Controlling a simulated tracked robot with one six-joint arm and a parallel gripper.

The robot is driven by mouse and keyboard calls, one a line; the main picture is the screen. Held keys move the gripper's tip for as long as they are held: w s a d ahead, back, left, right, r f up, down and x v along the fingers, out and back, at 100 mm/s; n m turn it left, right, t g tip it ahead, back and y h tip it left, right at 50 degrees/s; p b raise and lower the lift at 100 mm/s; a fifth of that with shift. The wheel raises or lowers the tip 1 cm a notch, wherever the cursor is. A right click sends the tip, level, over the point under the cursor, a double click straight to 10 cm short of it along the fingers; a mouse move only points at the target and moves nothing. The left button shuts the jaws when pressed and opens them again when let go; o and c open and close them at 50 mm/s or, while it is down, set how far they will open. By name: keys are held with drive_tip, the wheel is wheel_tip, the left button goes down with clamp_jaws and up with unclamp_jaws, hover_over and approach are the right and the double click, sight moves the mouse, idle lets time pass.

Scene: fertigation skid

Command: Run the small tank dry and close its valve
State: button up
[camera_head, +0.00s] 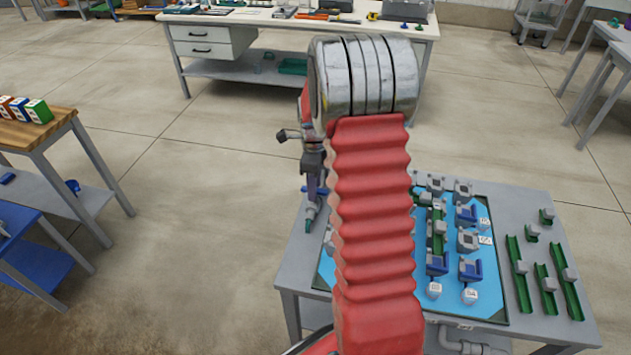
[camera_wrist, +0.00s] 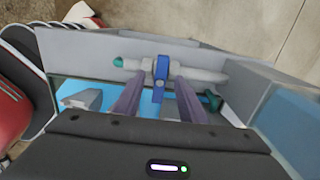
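In the wrist view, a blue lever (camera_wrist: 159,80) sits on a grey pipe fitting with a teal end, at the table edge. My gripper (camera_wrist: 160,77) has its two fingers apart, one on each side of the lever, with small gaps visible. Contact with the lever cannot be told. In the head view my gripper (camera_head: 313,190) is at the left edge of the skid table, beside a grey fitting with a green tip (camera_head: 310,216). My red arm hides the middle of the skid. I cannot tell which part is the small tank or its water level.
Grey and blue valve units (camera_head: 468,240) stand on the blue panel (camera_head: 485,300). Green channels (camera_head: 545,285) lie at the table's right. A blue-grey box wall (camera_wrist: 288,115) is close on the right in the wrist view. The floor left of the table is clear.

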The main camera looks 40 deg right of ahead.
drive_tip(key=shift+f, duration=1.25)
drive_tip(key=shift+c, duration=0.5)
clamp_jaws()
drive_tip(key=shift+n, duration=2.4)
drive_tip(key=n, duration=1)
drive_tip(key=shift+n, duration=2.3)
